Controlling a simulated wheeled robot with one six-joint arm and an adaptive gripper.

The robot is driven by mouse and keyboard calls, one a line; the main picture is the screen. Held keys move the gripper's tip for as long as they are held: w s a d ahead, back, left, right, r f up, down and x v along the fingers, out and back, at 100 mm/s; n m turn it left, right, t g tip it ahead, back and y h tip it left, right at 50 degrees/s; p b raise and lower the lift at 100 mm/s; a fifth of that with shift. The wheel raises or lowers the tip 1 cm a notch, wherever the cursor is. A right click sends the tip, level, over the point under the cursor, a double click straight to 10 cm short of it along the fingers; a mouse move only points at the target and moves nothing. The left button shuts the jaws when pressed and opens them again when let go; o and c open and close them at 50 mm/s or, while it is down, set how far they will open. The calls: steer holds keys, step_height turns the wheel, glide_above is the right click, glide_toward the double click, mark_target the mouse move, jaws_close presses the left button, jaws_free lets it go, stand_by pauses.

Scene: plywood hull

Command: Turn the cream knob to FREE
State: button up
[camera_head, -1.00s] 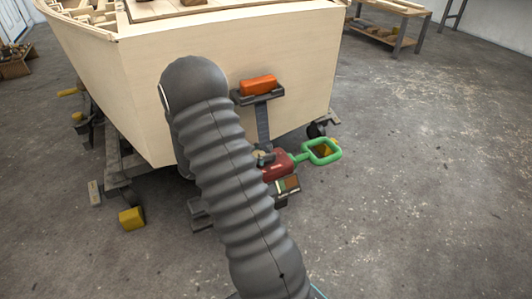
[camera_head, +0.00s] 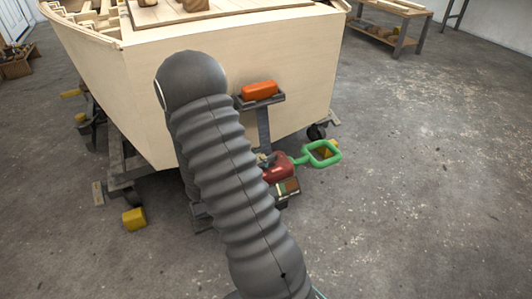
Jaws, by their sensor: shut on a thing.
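A small cream part (camera_head: 262,158), perhaps the cream knob, shows at the upper left of a red housing (camera_head: 278,171), partly covered by my arm. I cannot read which way it points. A green loop handle (camera_head: 324,154) sticks out to the right of the housing. A small plate with green and brown-red fields (camera_head: 287,188) sits just below; its lettering is too small to read. My grey ribbed arm crosses the middle of the view and bends down behind itself. My gripper is hidden behind the arm, so its jaws and their contact do not show.
The pale plywood hull (camera_head: 290,60) stands behind on dark supports. An orange block (camera_head: 259,91) rests on a dark bracket above the housing. A yellow block (camera_head: 134,220) lies at lower left. A workbench (camera_head: 395,25) stands at back right. The floor at right is clear.

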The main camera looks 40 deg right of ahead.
steer(key=n+t, duration=0.2)
steer(key=t, duration=0.1)
steer(key=n+t+b, duration=0.1)
steer(key=t, duration=0.1)
steer(key=shift+w+f, duration=0.15)
steer(key=shift+w, duration=0.1)
steer(key=shift+w+a+n+t+y+b, duration=0.15)
steer(key=shift+n+t+y+b, duration=0.2)
steer(key=shift+n+t, duration=0.35)
steer(key=shift+w+d+n+t+y+b, duration=0.15)
steer(key=shift+n+t+y, duration=0.3)
steer(key=shift+t, duration=0.45)
steer(key=shift+c, duration=0.2)
steer(key=shift+a, duration=0.1)
steer(key=o, duration=0.9)
steer(key=shift+o, duration=0.2)
steer(key=shift+r, duration=0.25)
step_height(320, 180, up, 10)
steer(key=shift+f, duration=0.15)
